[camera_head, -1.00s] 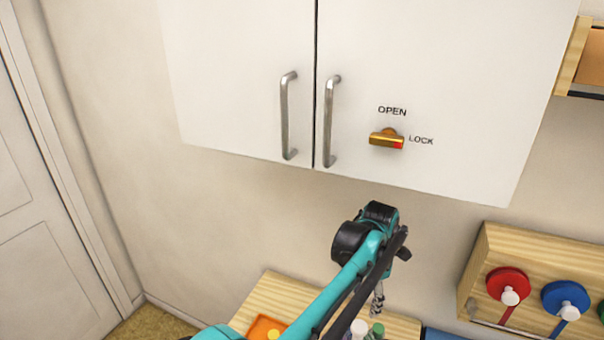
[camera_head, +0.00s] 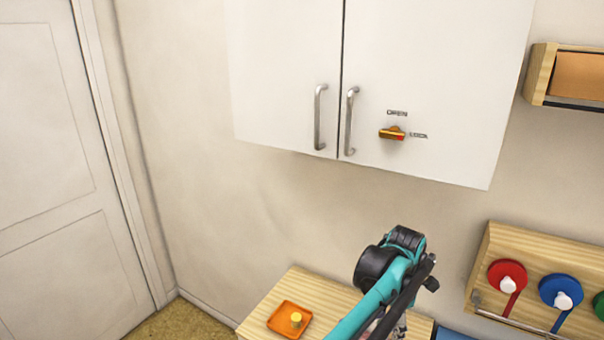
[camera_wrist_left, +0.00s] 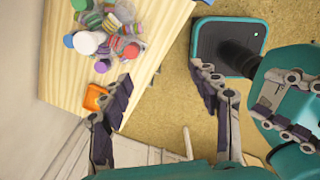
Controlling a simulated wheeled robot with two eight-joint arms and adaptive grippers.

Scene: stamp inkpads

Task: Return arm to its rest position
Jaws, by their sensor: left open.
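My left gripper (camera_wrist_left: 160,72) is open and empty in the left wrist view, its two dark-padded fingers well apart above the floor beside the wooden table. In the head view my teal and black left arm comes up from the bottom, below the cabinet and apart from it; its fingers are mostly hidden there. Another teal gripper of mine, seemingly the right one (camera_wrist_left: 285,113), shows at the right edge of the wrist view, and its jaw opening is unclear.
A white cabinet (camera_head: 280,80) with a brass latch (camera_head: 392,134) is shut. The wooden table (camera_head: 262,312) bears an orange tray (camera_head: 290,318); several bottles (camera_wrist_left: 105,30) stand on it. A rack (camera_head: 540,250) holds red and blue round items at right.

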